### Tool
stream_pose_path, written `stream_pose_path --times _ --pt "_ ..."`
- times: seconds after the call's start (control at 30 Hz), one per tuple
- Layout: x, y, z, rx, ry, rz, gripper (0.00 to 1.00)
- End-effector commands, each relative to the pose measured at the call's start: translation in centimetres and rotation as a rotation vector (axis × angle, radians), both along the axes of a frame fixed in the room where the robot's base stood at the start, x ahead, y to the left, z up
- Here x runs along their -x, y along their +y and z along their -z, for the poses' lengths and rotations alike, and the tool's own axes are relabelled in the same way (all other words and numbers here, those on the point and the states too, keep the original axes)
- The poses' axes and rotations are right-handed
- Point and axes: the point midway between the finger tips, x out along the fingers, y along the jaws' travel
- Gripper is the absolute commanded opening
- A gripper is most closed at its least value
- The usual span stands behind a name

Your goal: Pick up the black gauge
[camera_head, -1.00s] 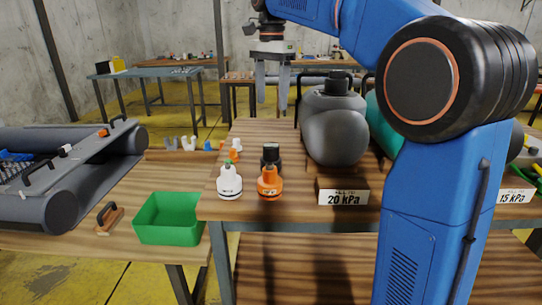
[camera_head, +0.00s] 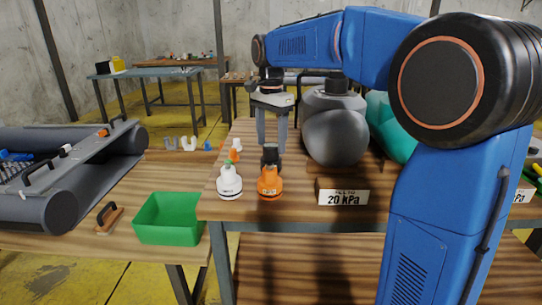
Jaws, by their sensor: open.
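The black gauge (camera_head: 270,157) stands on the wooden table, directly behind an orange gauge (camera_head: 269,184) that hides its lower part. A white gauge (camera_head: 229,184) with a green top stands to the left. My gripper (camera_head: 271,147) points straight down with its fingers apart. In this view its fingertips show on either side of the black gauge's top. I cannot tell from this one view whether the fingers surround the gauge or are behind it. No contact can be made out.
A grey rounded vessel (camera_head: 335,135) stands close to the right, behind a "20 kPa" block (camera_head: 343,191). A smaller orange-and-white item (camera_head: 235,149) is at the left. A green bin (camera_head: 168,219) sits on the lower left table. A teal vessel (camera_head: 388,126) is farther right.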

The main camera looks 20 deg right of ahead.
Motion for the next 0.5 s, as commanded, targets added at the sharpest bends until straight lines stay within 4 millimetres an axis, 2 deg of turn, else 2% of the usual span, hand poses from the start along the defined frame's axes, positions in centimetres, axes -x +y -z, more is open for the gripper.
stream_pose_path --times 0.2,0.47,0.5 --pt "0.0 0.0 2.2 0.0 0.0 0.0 0.61" --pt "0.0 0.0 2.4 0.0 -0.001 0.0 0.61" --pt "0.0 0.0 2.4 0.0 -0.001 0.0 0.54"
